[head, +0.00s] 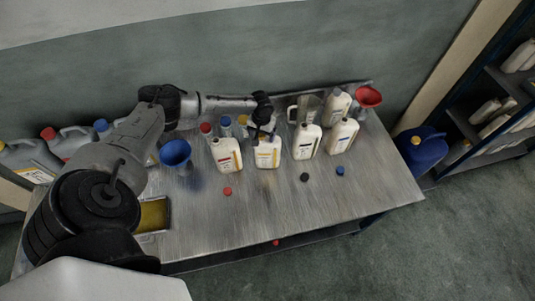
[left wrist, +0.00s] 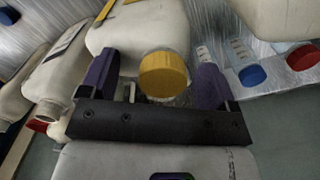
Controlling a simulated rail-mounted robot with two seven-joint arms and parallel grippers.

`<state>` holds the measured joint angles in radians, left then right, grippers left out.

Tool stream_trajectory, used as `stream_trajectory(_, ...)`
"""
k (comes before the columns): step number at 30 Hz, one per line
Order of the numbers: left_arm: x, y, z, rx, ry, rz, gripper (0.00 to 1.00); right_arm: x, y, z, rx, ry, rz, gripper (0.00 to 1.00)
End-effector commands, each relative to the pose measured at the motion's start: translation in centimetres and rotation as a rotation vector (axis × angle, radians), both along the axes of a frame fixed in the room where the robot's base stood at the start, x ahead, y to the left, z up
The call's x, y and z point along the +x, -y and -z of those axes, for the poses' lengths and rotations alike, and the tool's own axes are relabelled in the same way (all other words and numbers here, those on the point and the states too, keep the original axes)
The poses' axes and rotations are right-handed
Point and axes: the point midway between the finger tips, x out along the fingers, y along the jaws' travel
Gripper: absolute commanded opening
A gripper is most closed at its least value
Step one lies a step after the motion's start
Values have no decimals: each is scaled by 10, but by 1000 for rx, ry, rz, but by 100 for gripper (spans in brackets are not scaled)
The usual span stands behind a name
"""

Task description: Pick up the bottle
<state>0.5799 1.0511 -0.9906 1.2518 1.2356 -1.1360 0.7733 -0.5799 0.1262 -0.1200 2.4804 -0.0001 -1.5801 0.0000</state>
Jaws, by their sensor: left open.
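A white jug-shaped bottle (head: 267,155) with a yellow label stands upright on the metal table (head: 300,210). My left gripper (head: 262,132) is right above it and hides its top in the head view. In the left wrist view, the bottle's yellow cap (left wrist: 165,74) lies between the two purple fingers of my left gripper (left wrist: 156,80). The gripper is open, with a gap visible at least on the right side of the cap. The white body of the bottle (left wrist: 135,38) shows beyond it. My right gripper is not in view.
Other white bottles stand close on both sides, one (head: 226,154) left and one (head: 307,142) right. A blue funnel (head: 175,152) and red funnel (head: 368,97) stand on the table. Loose red (head: 228,191), black (head: 304,177) and blue (head: 340,171) caps lie in front. The front right is clear.

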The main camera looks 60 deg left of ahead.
Motion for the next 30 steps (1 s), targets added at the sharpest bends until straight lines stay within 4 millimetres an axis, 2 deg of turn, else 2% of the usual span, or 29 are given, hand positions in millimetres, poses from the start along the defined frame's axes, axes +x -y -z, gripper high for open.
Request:
stream_trajectory(3, 0, 0, 0, 0, 0, 0, 81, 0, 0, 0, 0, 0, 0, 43)
stream_trajectory(27, 0, 0, -1, 0, 1, -1, 5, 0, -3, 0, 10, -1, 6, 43)
stream_trajectory(30, 0, 0, -1, 0, 1, -1, 0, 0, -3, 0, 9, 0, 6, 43)
